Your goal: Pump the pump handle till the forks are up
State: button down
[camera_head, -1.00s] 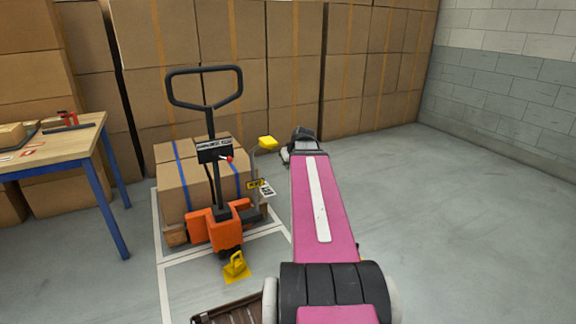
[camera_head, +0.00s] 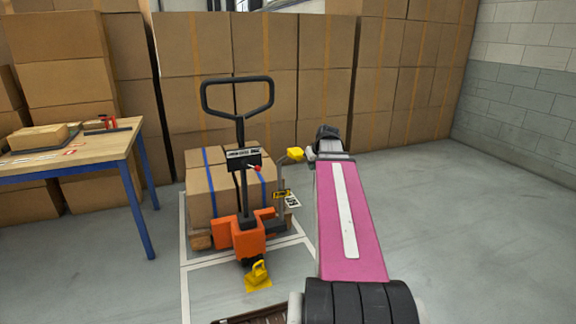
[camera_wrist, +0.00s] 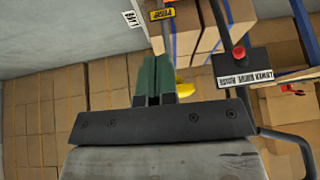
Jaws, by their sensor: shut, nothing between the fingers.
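The orange pallet truck (camera_head: 238,237) stands with its black loop handle upright, its forks hidden by the pallet and load. The pump handle (camera_head: 294,154) is a grey lever with a yellow grip, on the truck's right side, leaning slightly right. In the wrist view the yellow grip (camera_wrist: 184,88) shows partly behind the green fingers. My gripper (camera_wrist: 152,80) is shut and empty, with its fingers together. In the head view my dark wrist is just right of the yellow grip. I cannot tell whether the fingers touch it. A yellow PUMP tag (camera_wrist: 162,14) sits near the lever's base.
The control box (camera_head: 243,160) with a red-knobbed lever is on the truck's column. Strapped cartons (camera_head: 208,196) sit on the pallet behind. A yellow wedge-like piece (camera_head: 258,275) lies in front. A workbench (camera_head: 90,155) stands left. The floor to the right is clear.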

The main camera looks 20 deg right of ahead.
aim_at(298, 154)
jog(key=w+a+r+g, duration=0.1)
jog(key=w+r, duration=0.2)
jog(key=r, duration=0.5)
jog(key=w+a+r+g, duration=0.1)
jog(key=w+r, duration=0.3)
jog(key=r, duration=0.5)
jog(key=shift+a+g+h, duration=0.15)
jog(key=shift+g+h, duration=0.15)
jog(key=shift+h, duration=0.1)
jog(key=x, duration=1.2)
jog(key=shift+s+f, duration=0.25)
jog(key=shift+s, duration=0.05)
jog(key=shift+f, duration=0.8)
